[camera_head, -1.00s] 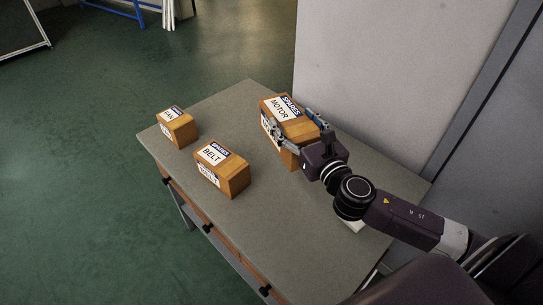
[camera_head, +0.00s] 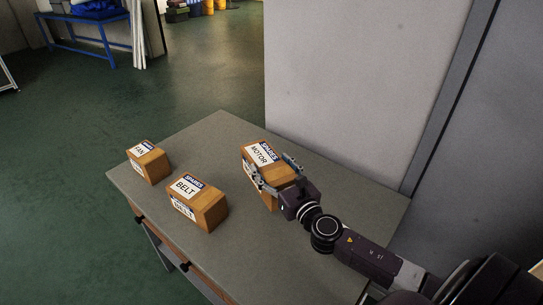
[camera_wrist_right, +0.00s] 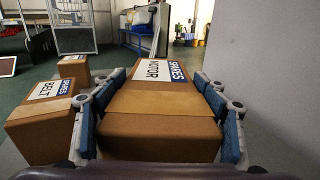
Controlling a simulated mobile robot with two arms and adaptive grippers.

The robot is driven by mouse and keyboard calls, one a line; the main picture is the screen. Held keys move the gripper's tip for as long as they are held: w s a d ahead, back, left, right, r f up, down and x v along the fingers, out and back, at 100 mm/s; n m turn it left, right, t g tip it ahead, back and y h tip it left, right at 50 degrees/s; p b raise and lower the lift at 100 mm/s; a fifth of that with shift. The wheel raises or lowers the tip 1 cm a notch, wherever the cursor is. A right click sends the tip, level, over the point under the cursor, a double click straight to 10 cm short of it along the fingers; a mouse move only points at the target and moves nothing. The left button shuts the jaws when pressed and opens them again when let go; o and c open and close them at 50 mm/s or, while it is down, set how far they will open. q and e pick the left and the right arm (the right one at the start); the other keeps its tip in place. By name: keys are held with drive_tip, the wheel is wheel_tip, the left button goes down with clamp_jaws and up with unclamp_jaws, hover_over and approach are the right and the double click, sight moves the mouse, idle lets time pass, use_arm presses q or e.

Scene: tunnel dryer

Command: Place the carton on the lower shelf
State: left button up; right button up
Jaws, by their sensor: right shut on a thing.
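Several brown cartons with white and blue SPARES labels are in view on a grey table. The carton marked MOTOR (camera_head: 266,163) is at the right of the group, and my right gripper (camera_head: 272,175) is shut on it, one finger on each side. In the right wrist view the MOTOR carton (camera_wrist_right: 162,110) fills the space between the finger pads. The BELT carton (camera_head: 198,203) stands in the middle and the FAN carton (camera_head: 149,162) at the left. I cannot tell whether the MOTOR carton touches the table. No lower shelf is recognisable. My left gripper is not in view.
The grey table (camera_head: 225,135) has dark-handled drawers along its front left side. A pale wall or panel (camera_head: 350,90) rises behind its right side. Green floor lies open to the left, with a blue-framed table (camera_head: 92,25) at the back.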

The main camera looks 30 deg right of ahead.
drive_tip(key=shift+w+f+b, duration=0.1)
drive_tip(key=shift+f+b, duration=1.5)
drive_tip(key=shift+f, duration=1.5)
drive_tip(key=o, duration=2.2)
drive_tip(key=shift+f, duration=0.15)
drive_tip(key=shift+c, duration=0.2)
drive_tip(key=shift+s, duration=0.2)
